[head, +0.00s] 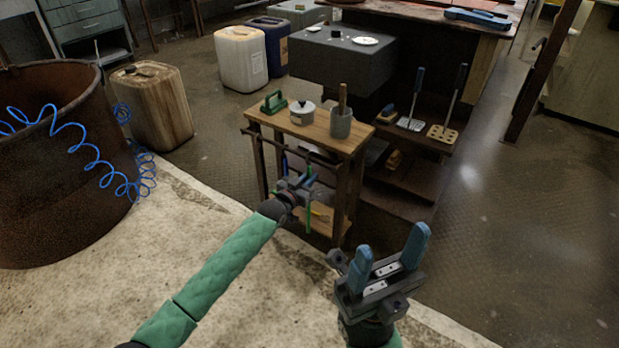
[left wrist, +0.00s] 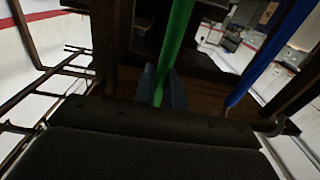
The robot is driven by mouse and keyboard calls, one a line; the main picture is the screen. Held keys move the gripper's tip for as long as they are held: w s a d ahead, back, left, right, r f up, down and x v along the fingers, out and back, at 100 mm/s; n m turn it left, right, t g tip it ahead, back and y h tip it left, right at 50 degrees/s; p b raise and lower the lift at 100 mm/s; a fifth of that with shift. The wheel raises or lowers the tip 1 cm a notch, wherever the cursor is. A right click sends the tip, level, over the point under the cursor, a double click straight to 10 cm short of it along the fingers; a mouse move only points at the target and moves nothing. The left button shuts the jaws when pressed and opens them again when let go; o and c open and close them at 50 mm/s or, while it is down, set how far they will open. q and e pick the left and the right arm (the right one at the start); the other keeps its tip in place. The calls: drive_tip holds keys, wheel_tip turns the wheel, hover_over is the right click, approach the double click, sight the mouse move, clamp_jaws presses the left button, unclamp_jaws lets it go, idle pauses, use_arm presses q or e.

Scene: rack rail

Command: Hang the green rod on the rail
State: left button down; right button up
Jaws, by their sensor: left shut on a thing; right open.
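The green rod (head: 309,214) hangs upright in my left gripper (head: 303,184), in front of the small wooden stand. In the left wrist view the green rod (left wrist: 178,42) runs between the blue fingertips (left wrist: 163,90), which are shut on it. The dark rail (head: 288,149) runs along the stand's front, just under its top. The rod's upper end is close to the rail; I cannot tell whether they touch. A blue rod (head: 285,164) hangs at the rail, left of the gripper; it also shows in the left wrist view (left wrist: 268,58). My right gripper (head: 392,254) is open and empty.
The stand's top (head: 316,130) holds a green-handled object (head: 274,101), a white lidded pot (head: 302,112) and a grey cup (head: 341,122). A dark shelf (head: 405,178) with tools is behind right. A rusty drum (head: 60,180) with blue coil is left. Floor at right is clear.

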use_arm(q)
drive_tip(key=p+v, duration=0.4)
drive_tip(key=v, duration=0.3)
idle(0.6)
drive_tip(key=shift+r, duration=0.1)
